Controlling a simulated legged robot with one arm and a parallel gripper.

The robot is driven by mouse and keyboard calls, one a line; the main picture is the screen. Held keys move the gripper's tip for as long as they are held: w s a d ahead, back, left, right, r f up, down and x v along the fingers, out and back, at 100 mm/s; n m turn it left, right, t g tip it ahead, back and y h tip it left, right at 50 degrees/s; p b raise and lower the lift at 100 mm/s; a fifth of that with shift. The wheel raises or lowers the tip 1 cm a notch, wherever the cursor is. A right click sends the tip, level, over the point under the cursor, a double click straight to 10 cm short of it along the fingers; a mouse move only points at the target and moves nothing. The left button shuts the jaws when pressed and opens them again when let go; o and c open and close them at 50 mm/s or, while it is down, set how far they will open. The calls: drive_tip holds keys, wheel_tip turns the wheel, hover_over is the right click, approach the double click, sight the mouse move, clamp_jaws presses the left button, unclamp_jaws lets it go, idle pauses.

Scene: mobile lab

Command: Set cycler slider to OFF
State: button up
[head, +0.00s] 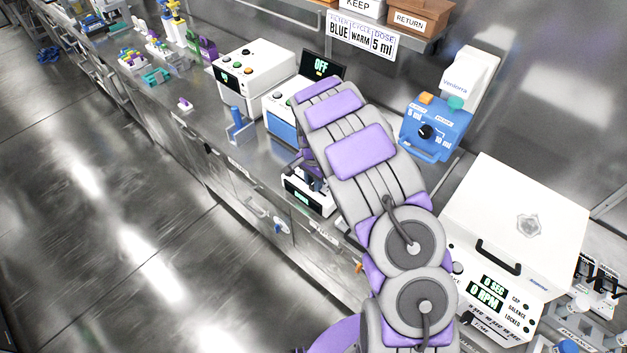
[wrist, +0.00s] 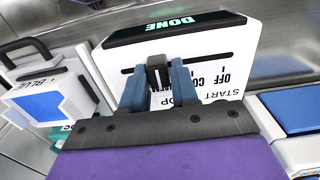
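The cycler, a white device with a dark display reading DONE (wrist: 175,27), fills the middle of the wrist view upside down. In the head view the small white device (head: 312,201) under my gripper shows a green-lit display. A black slider knob (wrist: 157,70) sits in a dark slot, left of the slot's middle in the wrist view. Printed labels, OFF among them, lie to the right of the knob, partly hidden by a finger. My gripper (wrist: 157,88) has its two blue fingers on either side of the knob, apparently touching it. My arm partly hides the device in the head view.
A blue-fronted white device (head: 282,128) with a screen reading OFF (head: 321,66) stands farther back on the bench. A blue dial box (head: 436,129) and a large white lidded machine (head: 515,225) stand to the right. A BLUE-labelled container (wrist: 42,100) is at left in the wrist view.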

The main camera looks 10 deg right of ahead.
sight(296, 176)
clamp_jaws()
drive_tip(key=w+a, duration=0.1)
drive_tip(key=w, duration=0.1)
drive_tip(key=w+a, duration=0.3)
drive_tip(key=w, duration=0.1)
drive_tip(key=shift+a, duration=0.2)
drive_tip(key=shift+w+a, duration=0.2)
drive_tip(key=shift+w, duration=0.2)
drive_tip(key=shift+r, duration=0.1)
drive_tip(key=shift+o, duration=1.8)
unclamp_jaws()
drive_tip(key=shift+w+a, duration=0.1)
drive_tip(key=shift+o, duration=0.3)
